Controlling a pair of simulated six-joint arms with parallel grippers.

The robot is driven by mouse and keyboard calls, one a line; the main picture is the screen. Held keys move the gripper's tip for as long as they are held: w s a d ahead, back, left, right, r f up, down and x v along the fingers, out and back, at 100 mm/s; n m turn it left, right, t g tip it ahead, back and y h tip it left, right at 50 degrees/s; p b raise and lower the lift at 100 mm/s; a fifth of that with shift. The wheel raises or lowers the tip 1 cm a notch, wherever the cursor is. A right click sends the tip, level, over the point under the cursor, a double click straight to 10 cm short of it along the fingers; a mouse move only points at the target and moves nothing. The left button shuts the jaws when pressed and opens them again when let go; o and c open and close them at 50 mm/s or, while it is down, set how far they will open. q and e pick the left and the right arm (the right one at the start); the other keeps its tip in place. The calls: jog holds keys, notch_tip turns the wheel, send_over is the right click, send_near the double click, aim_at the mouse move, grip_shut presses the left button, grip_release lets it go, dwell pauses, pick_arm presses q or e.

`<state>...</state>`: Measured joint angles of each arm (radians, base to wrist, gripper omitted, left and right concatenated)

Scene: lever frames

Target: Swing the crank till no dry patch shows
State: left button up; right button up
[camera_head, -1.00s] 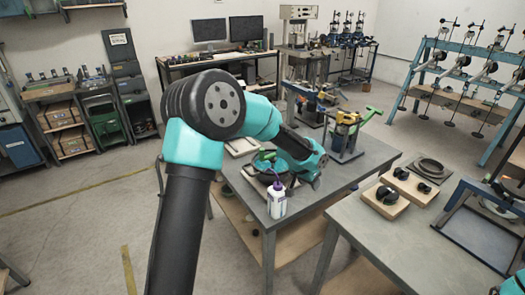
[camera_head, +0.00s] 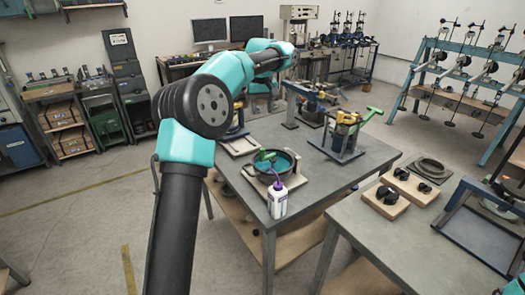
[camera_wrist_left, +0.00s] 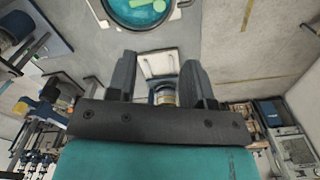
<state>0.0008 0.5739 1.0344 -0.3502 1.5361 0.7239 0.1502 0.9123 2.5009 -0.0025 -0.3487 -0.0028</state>
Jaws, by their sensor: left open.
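A round dark pan (camera_head: 257,176) with a teal inside stands at the table's front left. No bare patch is clear at this size. My left gripper (camera_wrist_left: 157,66) is open and empty, its fingers apart and clear of the pan. In the head view my forearm hides part of it, raised beyond the pan. My right gripper is not in view.
A white squeeze bottle (camera_head: 277,200) with a purple nozzle stands right in front of the pan. A yellow device with a green handle (camera_head: 346,128) stands to the right. A pale tray (camera_head: 241,146) lies behind the pan. The table's front right is clear.

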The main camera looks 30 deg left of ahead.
aim_at(262, 149)
pick_arm(q)
jog(key=shift+f, duration=0.15)
notch_tip(262, 149, down, 17)
jog(key=shift+f, duration=0.1)
dwell(0.8)
jog(key=shift+c, duration=0.4)
grip_shut()
